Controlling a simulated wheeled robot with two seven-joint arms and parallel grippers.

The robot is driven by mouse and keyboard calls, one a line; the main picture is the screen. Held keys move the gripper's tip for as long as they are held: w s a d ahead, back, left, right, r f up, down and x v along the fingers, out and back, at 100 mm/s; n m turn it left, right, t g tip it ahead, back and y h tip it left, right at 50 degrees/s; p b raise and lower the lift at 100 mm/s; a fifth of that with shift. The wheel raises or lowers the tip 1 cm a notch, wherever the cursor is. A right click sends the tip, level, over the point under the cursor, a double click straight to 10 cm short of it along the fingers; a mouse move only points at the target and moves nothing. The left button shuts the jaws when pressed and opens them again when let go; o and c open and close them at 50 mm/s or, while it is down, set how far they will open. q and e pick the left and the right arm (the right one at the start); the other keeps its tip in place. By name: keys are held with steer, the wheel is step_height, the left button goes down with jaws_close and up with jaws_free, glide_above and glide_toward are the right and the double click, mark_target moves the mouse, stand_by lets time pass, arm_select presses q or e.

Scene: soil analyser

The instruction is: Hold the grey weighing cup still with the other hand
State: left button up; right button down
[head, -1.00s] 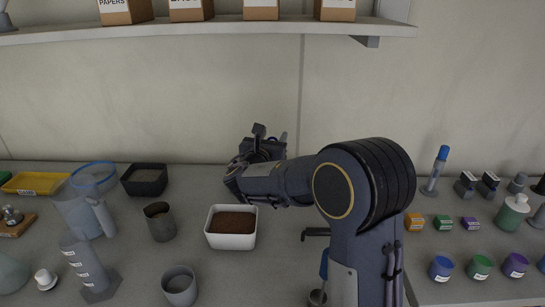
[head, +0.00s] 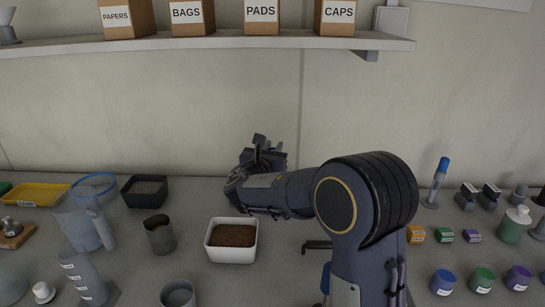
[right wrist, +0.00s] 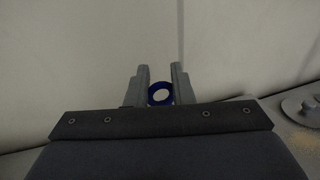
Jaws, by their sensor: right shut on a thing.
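A grey open cup (head: 178,296) stands on the bench at the bottom edge of the head view, partly cut off. A darker grey metal cup (head: 160,236) stands behind it to the left; I cannot tell for sure which is the weighing cup. My right gripper (head: 258,158) is raised near the back wall, away from both cups. In the right wrist view, its fingers (right wrist: 160,70) are shut on a blue ring-shaped thing (right wrist: 159,86) with a pale centre. The rest of that thing is hidden. My left gripper is not in view.
A white tub of brown soil (head: 231,257) stands right of the cups. A black tray (head: 145,204), clear jug (head: 82,230) and measuring cylinder (head: 84,276) are at left. Small coloured jars (head: 482,280) stand at right. A shelf (head: 230,43) with boxes runs above.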

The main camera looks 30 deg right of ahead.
step_height(320, 180, up, 10)
steer(key=shift+f+p, duration=0.25)
steer(key=shift+p, duration=0.65)
